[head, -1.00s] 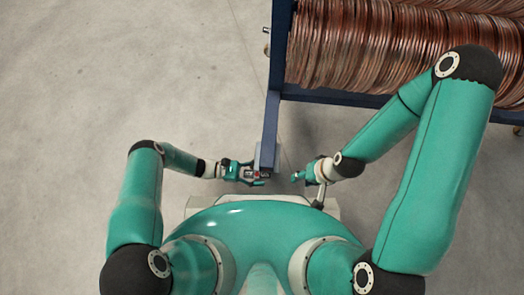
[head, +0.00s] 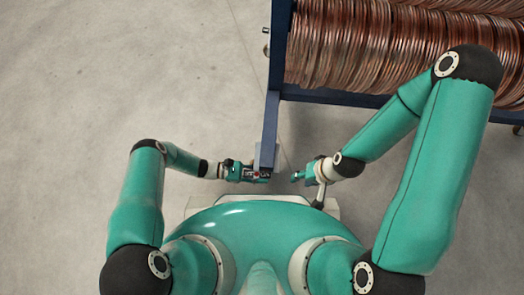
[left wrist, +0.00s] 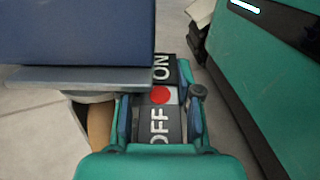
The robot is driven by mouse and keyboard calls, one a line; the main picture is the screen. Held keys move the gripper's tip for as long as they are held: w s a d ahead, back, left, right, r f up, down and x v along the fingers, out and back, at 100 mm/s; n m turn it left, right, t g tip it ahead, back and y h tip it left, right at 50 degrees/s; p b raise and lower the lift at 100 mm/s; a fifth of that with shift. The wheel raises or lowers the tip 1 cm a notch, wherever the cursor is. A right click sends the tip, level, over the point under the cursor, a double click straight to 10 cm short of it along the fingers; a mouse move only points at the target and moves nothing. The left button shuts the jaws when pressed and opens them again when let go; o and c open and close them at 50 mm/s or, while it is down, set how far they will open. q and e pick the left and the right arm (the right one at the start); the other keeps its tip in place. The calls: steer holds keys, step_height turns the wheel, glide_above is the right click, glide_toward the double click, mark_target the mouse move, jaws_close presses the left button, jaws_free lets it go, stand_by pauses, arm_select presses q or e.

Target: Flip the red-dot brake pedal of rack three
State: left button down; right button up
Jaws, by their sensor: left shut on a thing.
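The brake pedal (left wrist: 160,112) is a dark plate with a red dot between the white words ON and OFF in the left wrist view. It sits beside the blue rack leg (head: 268,140). My left gripper (head: 264,176) is shut on the pedal; in the left wrist view its fingers (left wrist: 160,108) lie on both sides of it. Part of the pedal is hidden by the gripper in the head view. My right gripper (head: 297,177) is to the right of the rack leg, apart from it; its jaw gap is too small to judge.
The blue rack holds large copper tube coils (head: 375,50) at the upper right. A wheel (left wrist: 98,125) shows below the rack's grey plate (left wrist: 75,77) in the left wrist view. Open concrete floor (head: 90,80) lies on the left.

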arm_select(q)
steer(key=shift+w+r+y+p, duration=0.1)
steer(key=shift+r+y+p, duration=0.05)
steer(key=shift+y+p, duration=1.8)
steer(key=y+p, duration=0.1)
steer(key=p, duration=0.1)
steer(key=shift+a+f+p, duration=0.1)
steer(key=shift+f+p, duration=0.1)
steer(key=shift+p, duration=0.1)
steer(key=shift+f+t+y+p, duration=0.2)
steer(key=shift+t+y+p, duration=0.1)
steer(key=shift+y+p, duration=0.1)
steer(key=shift+w, duration=0.1)
steer(key=shift+f, duration=0.1)
steer(key=c, duration=0.9)
jaws_free()
steer(key=shift+c, duration=0.2)
steer(key=shift+o, duration=0.7)
